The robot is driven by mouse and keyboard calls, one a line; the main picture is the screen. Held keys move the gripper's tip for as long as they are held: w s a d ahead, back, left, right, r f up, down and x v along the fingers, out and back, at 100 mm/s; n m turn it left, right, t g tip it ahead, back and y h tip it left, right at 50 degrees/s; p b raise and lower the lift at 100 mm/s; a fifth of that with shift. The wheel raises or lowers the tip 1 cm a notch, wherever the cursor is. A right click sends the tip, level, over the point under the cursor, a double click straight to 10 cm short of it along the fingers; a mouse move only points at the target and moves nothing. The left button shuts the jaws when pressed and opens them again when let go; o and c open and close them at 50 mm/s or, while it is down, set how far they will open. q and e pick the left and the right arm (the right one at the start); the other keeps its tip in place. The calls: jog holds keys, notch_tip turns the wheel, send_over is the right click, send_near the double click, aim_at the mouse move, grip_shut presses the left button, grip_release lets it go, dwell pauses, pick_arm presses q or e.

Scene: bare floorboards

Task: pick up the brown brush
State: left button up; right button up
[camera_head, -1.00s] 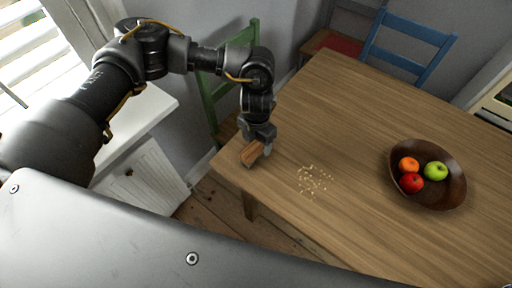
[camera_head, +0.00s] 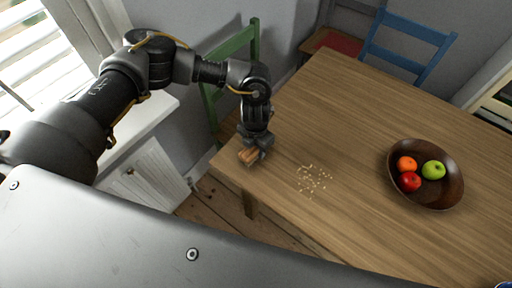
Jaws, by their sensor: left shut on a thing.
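The brown brush (camera_head: 249,156) is at the left corner of the wooden table (camera_head: 350,120). My left gripper (camera_head: 256,155) comes down over it from above and is shut on it, with the fingers partly hiding it. I cannot tell whether the brush touches the tabletop or is just above it.
Pale crumbs (camera_head: 313,179) lie scattered right of the brush. A dark bowl (camera_head: 452,190) holds a red apple, a green apple and an orange fruit. A green chair (camera_head: 212,100) and a blue chair (camera_head: 408,55) stand at the table. The table's middle is clear.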

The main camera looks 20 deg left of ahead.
pick_arm(q)
jog(key=shift+r, duration=0.45)
notch_tip(320, 180, up, 2)
jog(key=shift+r, duration=0.2)
jog(key=s+d+r+b, duration=0.3)
jog(key=s+d+r, duration=0.6)
jog(key=s+d, duration=0.1)
jog(key=shift+r, duration=0.4)
